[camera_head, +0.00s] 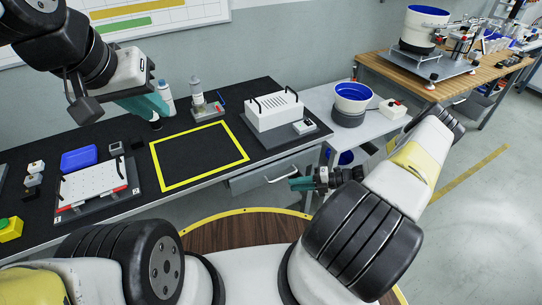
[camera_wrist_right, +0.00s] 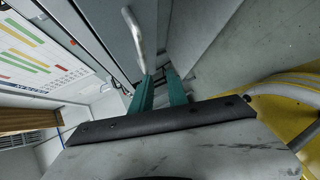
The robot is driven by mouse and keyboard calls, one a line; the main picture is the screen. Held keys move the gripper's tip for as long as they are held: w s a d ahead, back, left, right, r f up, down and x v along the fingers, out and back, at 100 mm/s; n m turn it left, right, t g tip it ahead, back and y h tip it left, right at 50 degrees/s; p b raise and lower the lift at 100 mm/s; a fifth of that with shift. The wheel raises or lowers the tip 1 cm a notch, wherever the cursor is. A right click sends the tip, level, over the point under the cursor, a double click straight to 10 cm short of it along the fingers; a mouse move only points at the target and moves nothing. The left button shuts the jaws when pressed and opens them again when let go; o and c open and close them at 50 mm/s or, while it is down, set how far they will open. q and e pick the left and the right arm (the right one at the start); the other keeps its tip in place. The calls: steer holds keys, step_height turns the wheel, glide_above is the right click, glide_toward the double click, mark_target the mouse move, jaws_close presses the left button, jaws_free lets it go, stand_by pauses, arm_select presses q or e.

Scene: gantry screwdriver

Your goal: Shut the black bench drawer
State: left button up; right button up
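The black bench drawer (camera_head: 258,182) is the light grey front under the bench's right end, with a pale bar handle (camera_head: 283,173). Whether the drawer stands out from the bench is hard to tell. My right gripper (camera_head: 294,184) is close by, just right of and below the handle. In the right wrist view its two teal fingers (camera_wrist_right: 160,82) are apart with nothing visible between them. There the handle (camera_wrist_right: 136,40) rises just beyond the left finger's tip; contact is unclear. My left gripper (camera_head: 145,104) hangs over the back of the bench, its finger gap hidden.
The black bench top (camera_head: 200,115) carries a yellow-framed area, a white box fixture (camera_head: 272,110), a blue bin (camera_head: 78,160) and a white plate fixture (camera_head: 95,182). A grey side table (camera_head: 375,118) with a blue-lined bowl stands right of the bench. Open floor lies farther right.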

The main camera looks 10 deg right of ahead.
mark_target(281, 178)
steer(key=w+a+m+t, duration=0.1)
steer(key=w+a, duration=0.1)
steer(key=w+a+m+t+y, duration=0.1)
steer(key=w+a, duration=0.1)
steer(key=a, duration=0.1)
steer(key=shift+w+a, duration=0.15)
steer(key=shift+a, duration=0.05)
stand_by(0.4)
steer(key=shift+c, duration=0.2)
jaws_close()
stand_by(0.8)
stand_by(0.3)
